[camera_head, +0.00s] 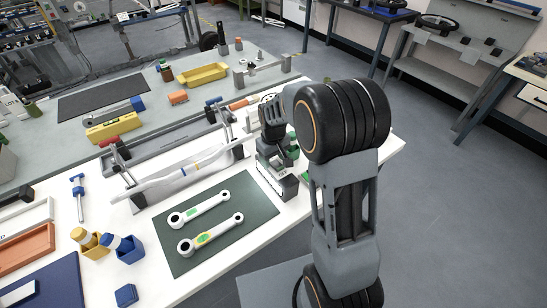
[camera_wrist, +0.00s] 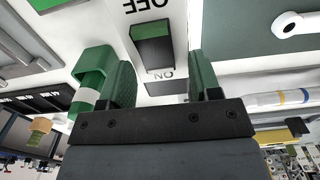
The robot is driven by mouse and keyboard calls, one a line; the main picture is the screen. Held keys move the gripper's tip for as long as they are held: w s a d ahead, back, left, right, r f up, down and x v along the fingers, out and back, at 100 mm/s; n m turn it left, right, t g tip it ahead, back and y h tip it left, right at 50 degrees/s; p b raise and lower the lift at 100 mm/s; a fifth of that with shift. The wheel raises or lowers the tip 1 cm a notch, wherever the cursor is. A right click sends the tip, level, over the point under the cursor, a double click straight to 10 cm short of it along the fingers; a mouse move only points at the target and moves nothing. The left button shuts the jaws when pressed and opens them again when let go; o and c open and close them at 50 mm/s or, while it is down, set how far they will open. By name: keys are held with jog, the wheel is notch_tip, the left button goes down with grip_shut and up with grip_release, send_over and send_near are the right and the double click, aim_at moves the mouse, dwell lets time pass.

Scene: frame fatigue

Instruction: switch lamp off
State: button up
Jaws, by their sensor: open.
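A rocker switch (camera_wrist: 152,45) with a green and dark face stands on a white panel in the wrist view. The panel carries upside-down lettering, OFF above the switch and ON below it. My gripper (camera_wrist: 160,70) is open, its two green-padded fingers apart on either side of the view below the switch. Nothing is between the fingers, and I cannot tell whether they touch the panel. In the head view my arm covers much of the switch area, and only part of a grey and green device (camera_head: 282,178) shows. I cannot make out the lamp.
A dark green mat (camera_head: 240,241) with two wrenches lies at the front of the white table. A green post with a white band (camera_wrist: 90,75) is close to my left finger. Open floor lies right.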

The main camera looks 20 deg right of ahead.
jog(key=c, duration=0.9)
jog(key=b, duration=0.1)
jog(key=t+b, duration=0.1)
jog(key=b, duration=0.1)
jog(key=shift+s+f, duration=0.1)
jog(key=shift+f, duration=0.15)
jog(key=shift+s+d+r+t+y+b, duration=0.15)
jog(key=shift+t+y+b, duration=0.25)
jog(key=shift+t+b, duration=0.55)
jog(key=shift+r+b, duration=0.3)
jog(key=shift+b, duration=0.2)
jog(key=shift+r, duration=0.1)
jog(key=o, duration=0.9)
